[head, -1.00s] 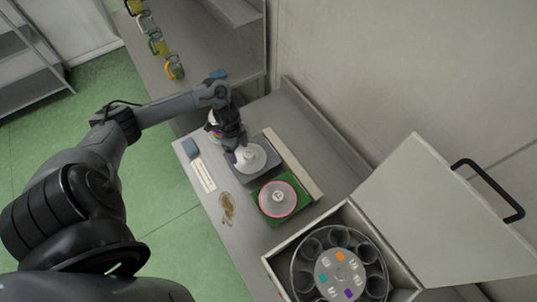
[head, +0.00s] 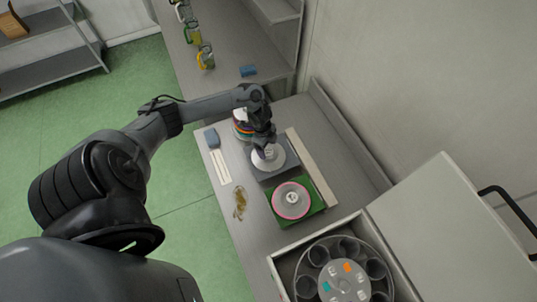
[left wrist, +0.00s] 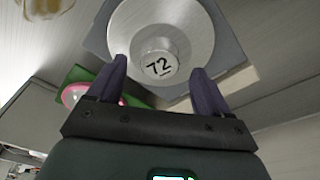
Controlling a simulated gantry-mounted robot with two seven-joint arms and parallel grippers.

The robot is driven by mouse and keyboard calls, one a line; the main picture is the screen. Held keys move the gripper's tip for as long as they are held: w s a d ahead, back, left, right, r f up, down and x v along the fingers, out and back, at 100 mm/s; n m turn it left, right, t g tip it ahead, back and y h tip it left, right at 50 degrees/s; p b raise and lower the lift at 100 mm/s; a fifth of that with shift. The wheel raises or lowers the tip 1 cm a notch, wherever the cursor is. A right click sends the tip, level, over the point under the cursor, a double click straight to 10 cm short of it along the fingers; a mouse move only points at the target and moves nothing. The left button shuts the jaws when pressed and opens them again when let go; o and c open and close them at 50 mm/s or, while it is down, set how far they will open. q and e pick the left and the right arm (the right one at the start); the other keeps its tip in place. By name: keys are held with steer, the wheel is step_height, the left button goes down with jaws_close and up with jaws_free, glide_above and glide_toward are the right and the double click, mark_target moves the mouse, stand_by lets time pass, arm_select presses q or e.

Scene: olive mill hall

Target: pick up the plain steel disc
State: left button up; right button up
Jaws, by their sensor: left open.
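The plain steel disc (head: 278,161) lies flat on a dark grey pad (head: 290,171) on the bench. It also shows in the left wrist view (left wrist: 195,30), with a raised centre knob (left wrist: 160,66) marked 72. My left gripper (head: 264,150) is over the disc in the head view. In the left wrist view, its open fingers (left wrist: 158,75) show on either side of the knob, with gaps between; I cannot tell how high above it they are. A second disc with a pink-red rim (head: 291,200) lies on a green pad (head: 314,207). My right gripper is not in view.
A stack of coloured discs (head: 240,127) stands behind my left wrist. A box (head: 280,268) with a raised lid (head: 445,225) holds a ring of cups at the front.

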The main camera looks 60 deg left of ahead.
arm_select(q)
steer(key=shift+w+d+f, duration=0.1)
steer(key=shift+d+f, duration=0.05)
steer(key=shift+f, duration=1.05)
steer(key=c, duration=0.8)
steer(key=shift+o, duration=0.2)
steer(key=shift+r, duration=0.1)
